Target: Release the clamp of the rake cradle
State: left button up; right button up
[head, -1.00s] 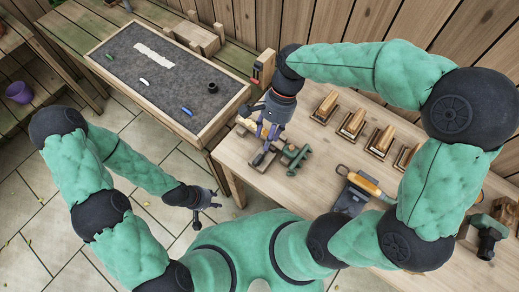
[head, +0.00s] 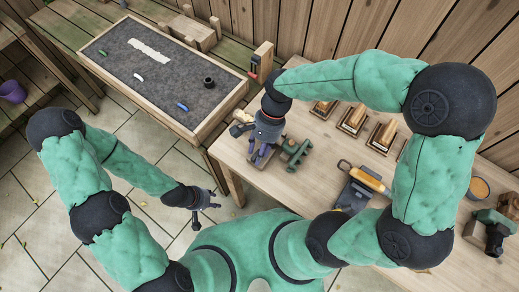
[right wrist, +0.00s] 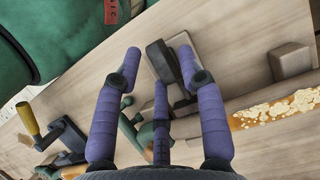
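My right gripper (head: 262,156) is low over the left end of the workbench. In the right wrist view its purple fingers (right wrist: 158,58) are spread apart. A dark grey lever-like piece (right wrist: 158,62), which looks like the clamp of the rake cradle, shows between and beyond the fingertips; I cannot tell whether they touch it. A green fixture (head: 294,152) stands just right of the gripper in the head view, and part of it shows behind the fingers in the wrist view. The gripper hides most of the cradle in the head view. My left gripper (head: 207,200) hangs open and empty above the paving.
A tool with a yellow handle (head: 368,180) lies further right on the workbench (head: 315,165). Several wooden-topped blocks (head: 355,118) stand along the back. A grey-topped tray table (head: 165,70) is at left. A small upright wooden post (head: 263,60) stands behind my right gripper.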

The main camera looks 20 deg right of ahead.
grip_shut()
jog(key=shift+r+n+p, duration=0.15)
jog(key=shift+n+p, duration=0.55)
jog(key=shift+p, duration=0.25)
jog(key=n+g+h+p, duration=0.1)
jog(key=n+p, duration=0.2)
jog(key=shift+w+p, duration=0.1)
jog(key=shift+p, duration=0.2)
jog(key=n+h+p, duration=0.1)
jog(key=n+p, duration=0.1)
jog(key=n, duration=0.1)
jog(key=shift+a+g, duration=0.1)
jog(key=shift+g, duration=0.2)
jog(key=n+h+p, duration=0.1)
jog(key=n, duration=0.1)
jog(key=n+h+p, duration=0.1)
jog(key=n+p, duration=0.1)
jog(key=n, duration=0.1)
jog(key=shift+w+a+n+h, duration=0.1)
jog(key=shift+w+n+h, duration=0.1)
jog(key=shift+n+h, duration=0.1)
jog(key=n, duration=0.2)
jog(key=n+h+p, duration=0.1)
jog(key=n, duration=0.1)
jog(key=shift+a+n+t+h, duration=0.15)
jog(key=shift+n+t+h, duration=0.15)
jog(key=shift+n+t, duration=0.1)
jog(key=shift+f+p, duration=0.2)
jog(key=shift+p, duration=0.1)
